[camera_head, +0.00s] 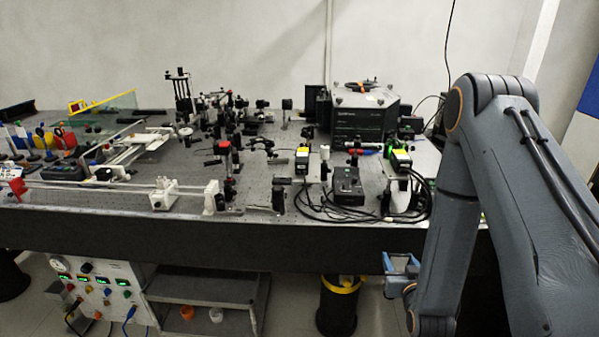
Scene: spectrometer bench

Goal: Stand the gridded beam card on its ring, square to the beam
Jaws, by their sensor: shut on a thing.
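My gripper (401,264) shows small and blue-grey in front of the bench's dark front side, low and right of the middle. It is below the level of the bench top. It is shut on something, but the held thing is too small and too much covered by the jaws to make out. I cannot pick out the grid of the beam card anywhere in this view. I cannot make out its ring among the crowded parts on the bench top either.
The optical bench (130,225) is crowded with mounts and rails. A black box (347,186) with loose cables stands near its front right edge. A large dark spectrometer housing (359,115) is behind. Below are a shelf cart (205,288) and a yellow-rimmed bin (338,310).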

